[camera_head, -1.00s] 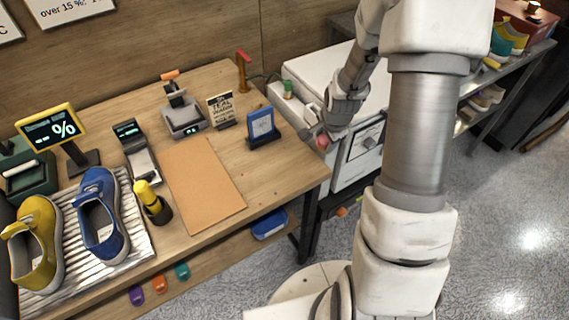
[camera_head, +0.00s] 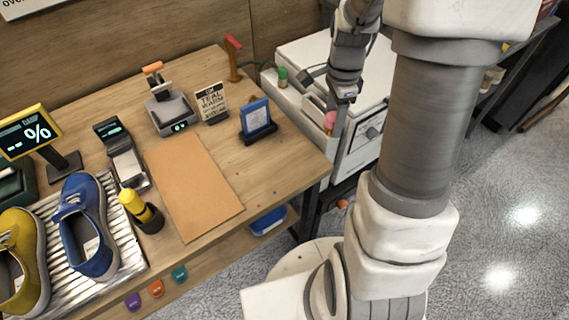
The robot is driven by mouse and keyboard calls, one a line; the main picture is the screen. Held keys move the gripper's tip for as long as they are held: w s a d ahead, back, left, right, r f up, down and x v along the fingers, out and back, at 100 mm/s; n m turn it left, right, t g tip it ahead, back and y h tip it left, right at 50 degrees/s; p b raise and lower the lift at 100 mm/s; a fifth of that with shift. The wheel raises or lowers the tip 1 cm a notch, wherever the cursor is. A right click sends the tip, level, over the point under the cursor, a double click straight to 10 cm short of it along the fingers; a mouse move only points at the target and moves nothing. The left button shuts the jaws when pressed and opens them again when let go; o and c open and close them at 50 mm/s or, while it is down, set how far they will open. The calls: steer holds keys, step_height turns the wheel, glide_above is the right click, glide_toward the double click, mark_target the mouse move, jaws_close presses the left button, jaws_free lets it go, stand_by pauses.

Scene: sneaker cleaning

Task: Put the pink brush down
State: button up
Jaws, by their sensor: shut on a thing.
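The pink brush (camera_head: 330,121) shows as a small pink shape just below my gripper (camera_head: 335,108). My gripper is shut on it, with the fingertips small and partly hidden in this view. The brush and gripper are in front of the white cabinet (camera_head: 292,101), just right of the wooden table's (camera_head: 283,168) right edge. I cannot tell whether the brush touches the cabinet.
An orange-brown mat (camera_head: 192,185) lies bare on the table. A blue framed sign (camera_head: 256,117) and a yellow-topped bottle (camera_head: 141,211) stand near it. Blue (camera_head: 85,227) and yellow (camera_head: 22,260) shoes rest on a ribbed tray (camera_head: 125,255). The table's right front is mostly clear.

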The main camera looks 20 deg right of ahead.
steer(key=a+f, duration=0.2)
steer(key=a, duration=0.2)
steer(key=a+f, duration=0.2)
steer(key=a, duration=0.1)
steer(key=a+f, duration=0.3)
steer(key=a, duration=0.1)
steer(key=shift+w+a, duration=0.15)
steer(key=shift+a, duration=0.15)
steer(key=shift+f+b, duration=0.4)
steer(key=shift+f, duration=1.45)
steer(key=o, duration=1.2)
steer(key=shift+f, duration=0.15)
step_height(320, 180, up, 18)
steer(key=p, duration=0.2)
steer(key=shift+s+r+n+t, duration=0.95)
steer(key=shift+s+r+n, duration=1.2)
steer(key=shift+n, duration=1)
steer(key=shift+s+r+n+t, duration=0.9)
steer(key=shift+s+r+n, duration=1)
steer(key=shift+s+n, duration=0.95)
steer(key=shift+s+r+n+t, duration=0.95)
steer(key=shift+s+r+n, duration=1.05)
steer(key=shift+n, duration=1.5)
